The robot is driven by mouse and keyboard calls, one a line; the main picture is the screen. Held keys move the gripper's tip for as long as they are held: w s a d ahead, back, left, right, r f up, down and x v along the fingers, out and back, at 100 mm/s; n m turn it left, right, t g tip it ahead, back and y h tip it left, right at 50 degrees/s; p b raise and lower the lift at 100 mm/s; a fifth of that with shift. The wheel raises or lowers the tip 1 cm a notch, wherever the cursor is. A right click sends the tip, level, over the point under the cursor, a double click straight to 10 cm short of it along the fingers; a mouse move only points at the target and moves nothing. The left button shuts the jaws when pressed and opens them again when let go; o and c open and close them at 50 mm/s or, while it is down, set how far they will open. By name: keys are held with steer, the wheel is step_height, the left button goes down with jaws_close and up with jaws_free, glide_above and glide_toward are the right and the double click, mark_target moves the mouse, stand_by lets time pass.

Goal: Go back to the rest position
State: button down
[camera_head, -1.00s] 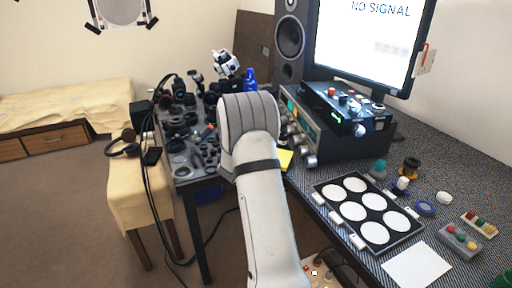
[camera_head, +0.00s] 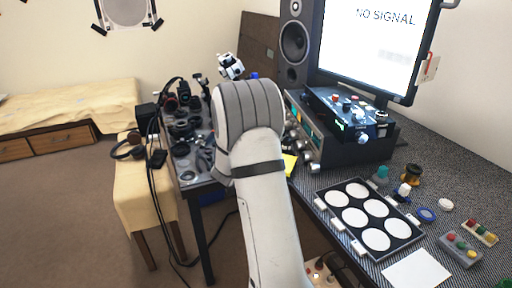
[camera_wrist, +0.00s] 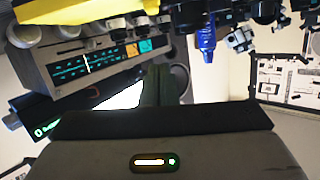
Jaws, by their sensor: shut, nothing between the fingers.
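My gripper (camera_wrist: 161,86) shows in the wrist view as a dark upright shape beyond the black bar and grey housing. Its fingers are together with nothing between them. In the head view my pale arm rises from the bottom middle, and its bent, grey-banded joint stands in front of the table and equipment. The gripper is hidden behind it there. In the wrist view the equipment rack (camera_wrist: 100,66) with its lit display lies upside down to the upper left, apart from the gripper. A blue bottle (camera_wrist: 206,38) hangs inverted at the top.
The dark table (camera_head: 190,183) at the left of my arm holds lens parts and tools. A speaker (camera_head: 294,43), monitor (camera_head: 370,45) and stacked rack units (camera_head: 340,150) stand behind. A black tray with white discs (camera_head: 352,187) lies on the right bench. Brown floor is open at left.

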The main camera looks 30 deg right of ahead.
steer(key=shift+v, duration=2.2)
